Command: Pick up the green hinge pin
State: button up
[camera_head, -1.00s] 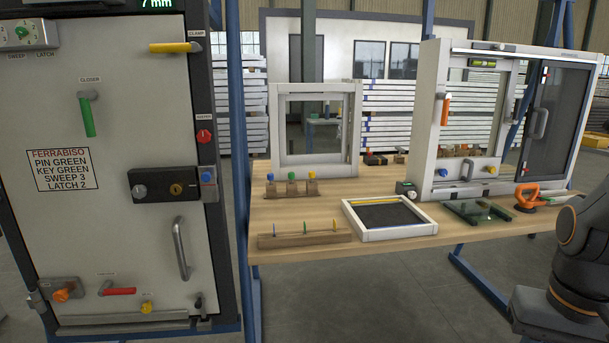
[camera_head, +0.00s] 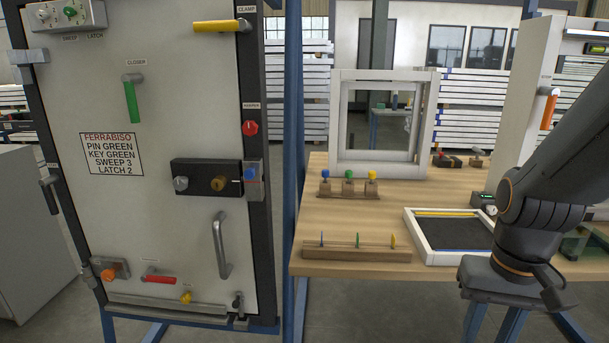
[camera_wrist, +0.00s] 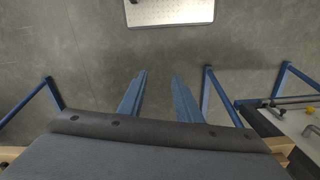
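The green hinge pin (camera_head: 357,241) stands upright in a low wooden rack (camera_head: 345,254) near the front edge of the bench. A blue pin (camera_head: 322,239) stands to its left and a yellow pin (camera_head: 393,241) to its right. My gripper (camera_wrist: 159,73) shows in the wrist view with two bluish fingers apart and nothing between them. The floor lies beyond the fingers there, and the green pin is not in that view.
Behind the rack, a wooden stand (camera_head: 347,189) holds blue, green and yellow knobbed pieces. A white-framed tray (camera_head: 430,253) lies to the right. A door panel (camera_head: 120,210) with handles and a sign stands at left, beside a blue post (camera_head: 293,130). Bench between rack and stand is clear.

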aim_at(348, 173)
jog(key=u, duration=0.85)
jog(key=i, duration=0.95)
jog(key=u, duration=0.2)
